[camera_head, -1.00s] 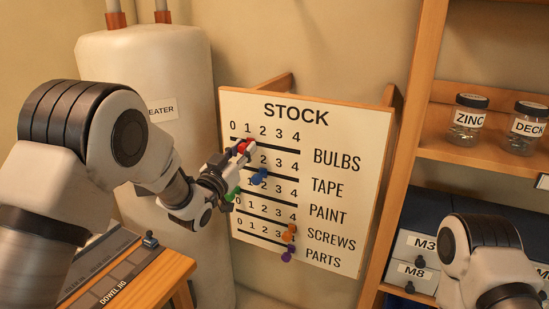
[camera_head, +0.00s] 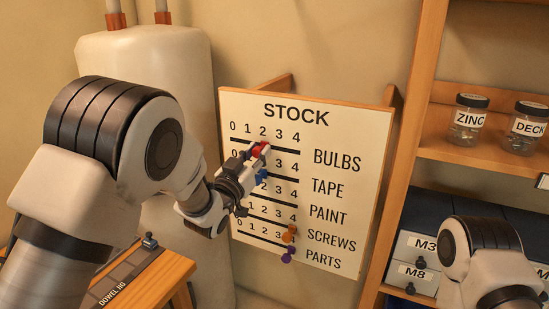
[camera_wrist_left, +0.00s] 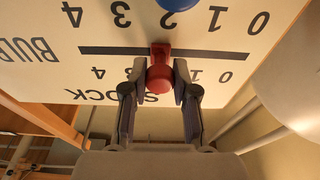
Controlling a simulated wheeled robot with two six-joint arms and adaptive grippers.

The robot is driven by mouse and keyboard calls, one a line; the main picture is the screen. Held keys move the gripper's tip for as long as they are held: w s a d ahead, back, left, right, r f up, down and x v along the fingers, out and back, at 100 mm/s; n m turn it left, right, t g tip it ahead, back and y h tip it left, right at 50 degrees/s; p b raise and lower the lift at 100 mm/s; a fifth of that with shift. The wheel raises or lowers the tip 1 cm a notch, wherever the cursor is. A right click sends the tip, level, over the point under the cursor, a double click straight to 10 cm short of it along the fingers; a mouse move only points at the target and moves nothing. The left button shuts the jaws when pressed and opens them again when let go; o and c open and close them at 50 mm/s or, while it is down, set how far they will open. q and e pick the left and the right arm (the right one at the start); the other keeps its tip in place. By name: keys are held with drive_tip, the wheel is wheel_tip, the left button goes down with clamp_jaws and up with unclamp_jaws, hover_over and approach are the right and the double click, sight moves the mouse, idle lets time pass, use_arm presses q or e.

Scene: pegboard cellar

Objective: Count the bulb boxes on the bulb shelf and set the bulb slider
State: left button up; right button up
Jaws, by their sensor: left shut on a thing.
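The white STOCK board (camera_head: 345,130) faces me with rows for bulbs, tape, paint, screws and parts, each numbered 0 to 4. The red bulb slider knob (camera_head: 258,150) is on the top slot, about under the 2. My left gripper (camera_head: 249,163) is shut on the red knob. In the left wrist view the board is upside down, and the gripper's fingers (camera_wrist_left: 160,78) clasp the red knob (camera_wrist_left: 159,80) near the slot's middle. My right gripper is out of view; only part of that arm shows. No bulb boxes are in view.
The blue knob (camera_head: 261,176) sits just below the left fingers. The orange knob (camera_head: 290,233) and purple knob (camera_head: 287,256) are lower right. A white tank (camera_head: 140,75) stands behind the left arm. A wooden shelf (camera_head: 455,146) with jars stands right.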

use_arm(q)
drive_tip(key=shift+s+d, duration=0.25)
drive_tip(key=shift+d, duration=0.5)
drive_tip(key=shift+s+d, duration=0.25)
drive_tip(key=shift+d, duration=0.5)
drive_tip(key=o, duration=1.7)
drive_tip(key=shift+d, duration=0.1)
drive_tip(key=shift+c, duration=0.2)
drive_tip(key=shift+s, duration=0.1)
drive_tip(key=shift+s, duration=0.15)
drive_tip(key=b, duration=0.2)
approach(278, 145)
drive_tip(key=s, duration=0.1)
drive_tip(key=s+a+r, duration=0.1)
drive_tip(key=s, duration=0.2)
drive_tip(key=shift+a+r, duration=0.15)
